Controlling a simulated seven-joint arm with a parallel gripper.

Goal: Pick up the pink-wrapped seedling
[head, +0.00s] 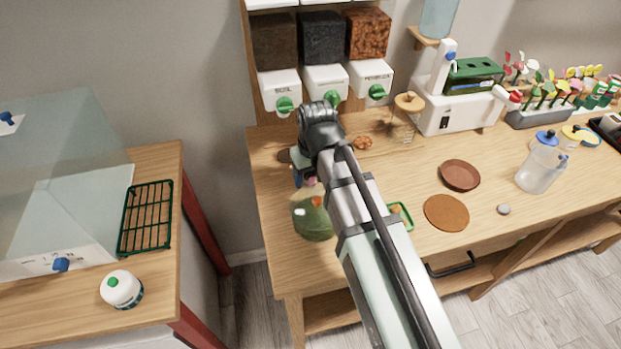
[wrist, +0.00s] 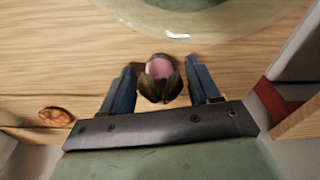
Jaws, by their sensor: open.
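The pink-wrapped seedling (wrist: 160,66) stands on the wooden table, seen from above in the wrist view, with dark green leaves towards my gripper. My gripper (wrist: 162,72) is open, with one blue finger on each side of the seedling and a visible gap on both sides. In the head view, my gripper (head: 301,171) points down near the table's left end, largely hidden by my arm. Only a small bit of pink (head: 311,181) shows beside it there.
A small brown heap (head: 361,143) lies behind, near a glass jar (head: 404,125). Dispensers (head: 325,82) rise at the back. A brown saucer (head: 460,175) and a round mat (head: 446,212) lie right.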

